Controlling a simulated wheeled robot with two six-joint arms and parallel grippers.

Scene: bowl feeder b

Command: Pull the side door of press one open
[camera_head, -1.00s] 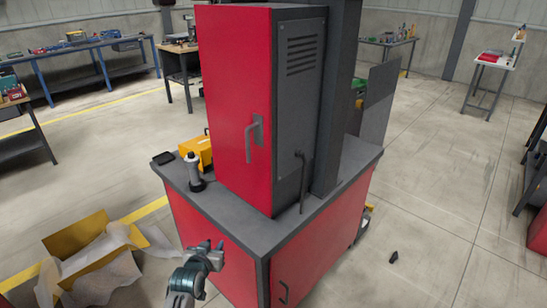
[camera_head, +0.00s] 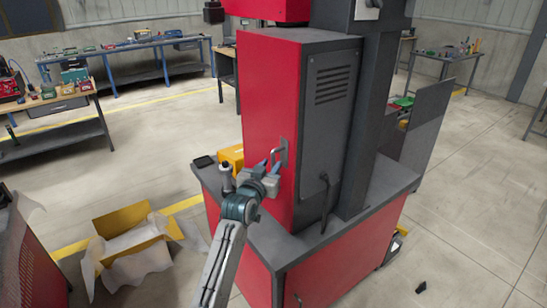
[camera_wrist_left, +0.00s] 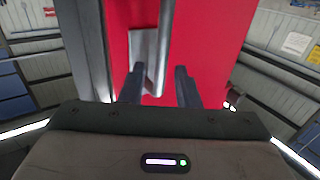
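The side door of press one is a tall red panel (camera_head: 268,95) on the grey machine cabinet, and it looks shut. Its grey bar handle (camera_head: 284,152) is on the right part of the door, at low height. My left gripper (camera_head: 273,160) is right at the handle. In the left wrist view the two dark fingers (camera_wrist_left: 160,88) are apart, pointing at the red door (camera_wrist_left: 215,40). The handle (camera_wrist_left: 165,45) lies between and just beyond them, with space to the right finger. Contact cannot be told. My right gripper is not in view.
A grey-topped red base (camera_head: 285,245) carries the cabinet. A yellow box (camera_head: 231,156), a grey-white upright tool (camera_head: 227,177) and a black tray (camera_head: 204,162) are on its left part. An open carton (camera_head: 130,235) lies on the floor left. Workbenches stand behind.

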